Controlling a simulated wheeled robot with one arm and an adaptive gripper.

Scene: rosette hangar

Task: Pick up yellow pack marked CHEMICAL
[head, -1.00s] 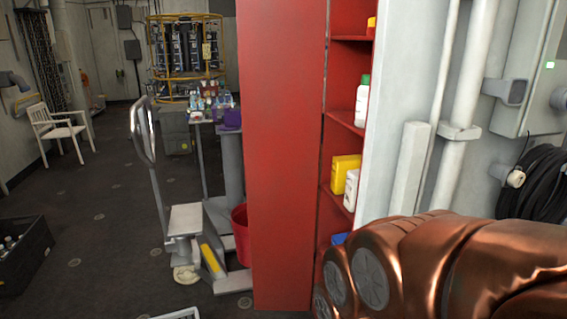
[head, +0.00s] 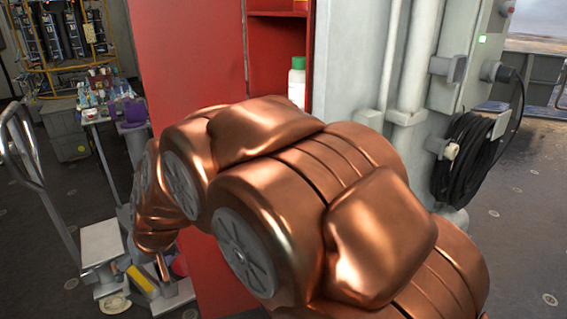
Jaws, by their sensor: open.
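No pack that I can read as marked CHEMICAL shows now. The red cabinet (head: 190,60) stands in the middle, and my copper arm crosses in front of its open shelves. My arm hides the lower shelves, where a yellow pack showed earlier. A white bottle with a green cap (head: 297,85) stands on the shelf below. My gripper (head: 152,262) shows only in part at the arm's far end, low on the left of the cabinet, apart from the shelves and with nothing seen in it.
A grey pallet-jack-like cart (head: 103,250) stands left of the cabinet, close to my gripper. A small table with bottles and a purple container (head: 135,110) is behind it. Pipes (head: 405,90) and a coiled black cable (head: 465,165) are at right. Open floor (head: 525,230) lies far right.

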